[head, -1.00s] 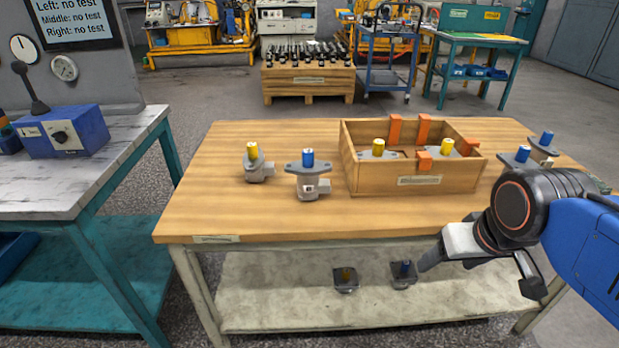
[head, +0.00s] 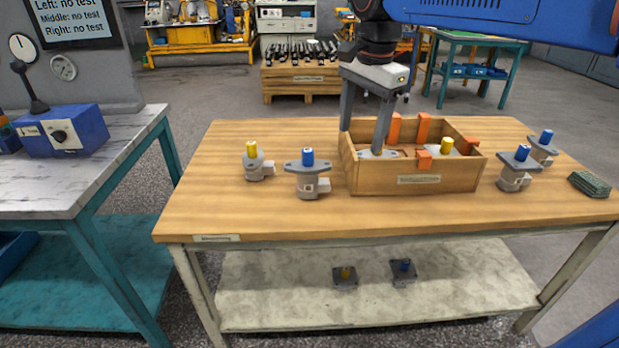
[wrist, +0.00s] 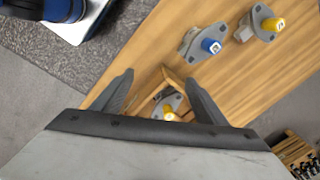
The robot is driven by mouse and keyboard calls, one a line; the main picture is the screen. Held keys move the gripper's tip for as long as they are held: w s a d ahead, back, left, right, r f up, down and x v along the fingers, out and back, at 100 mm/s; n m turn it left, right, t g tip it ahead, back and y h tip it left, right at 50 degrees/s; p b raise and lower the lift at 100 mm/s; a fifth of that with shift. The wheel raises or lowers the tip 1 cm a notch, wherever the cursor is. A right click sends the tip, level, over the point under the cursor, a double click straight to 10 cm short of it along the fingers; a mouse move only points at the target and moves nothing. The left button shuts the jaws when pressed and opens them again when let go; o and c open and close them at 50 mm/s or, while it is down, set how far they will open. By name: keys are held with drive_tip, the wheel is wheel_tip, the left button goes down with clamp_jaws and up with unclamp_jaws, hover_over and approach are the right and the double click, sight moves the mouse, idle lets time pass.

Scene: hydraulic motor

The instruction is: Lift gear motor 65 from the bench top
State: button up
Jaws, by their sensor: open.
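Several grey gear motors with coloured shafts stand on the wooden bench top (head: 270,222). I cannot read which one is 65. A yellow-shaft motor (head: 257,170) and a blue-shaft motor (head: 309,182) stand left of the wooden box. They also show in the wrist view as the yellow-shaft motor (wrist: 261,23) and the blue-shaft motor (wrist: 203,43). Two blue-shaft motors (head: 514,180) (head: 544,150) stand to the right. My gripper (head: 362,140) is open and empty, pointing down above the box's left part. In the wrist view a yellow-shaft motor (wrist: 167,113) shows between its fingers (wrist: 158,78).
The wooden box (head: 420,182) has orange blocks (head: 423,128) on its walls and holds motors with yellow shafts (head: 446,147). A green item (head: 590,184) lies at the right edge. Two more motors sit on the lower shelf (head: 290,300). The bench's front left is clear.

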sight(308, 170)
drive_tip(key=w+a+r+m+g, duration=0.1)
drive_tip(key=w+a+r+m, duration=0.1)
drive_tip(key=w+a+m, duration=0.65)
drive_tip(key=f+n, duration=0.1)
drive_tip(key=f, duration=0.4)
drive_tip(key=s+a+f+n, duration=0.1)
drive_tip(key=f, duration=0.5)
drive_tip(key=s+a+f+n, duration=0.1)
drive_tip(key=f, duration=0.4)
drive_tip(key=shift+a+f+n, duration=0.1)
drive_tip(key=shift+f+n, duration=0.25)
drive_tip(key=shift+f, duration=0.05)
drive_tip(key=shift+r, duration=0.1)
clamp_jaws()
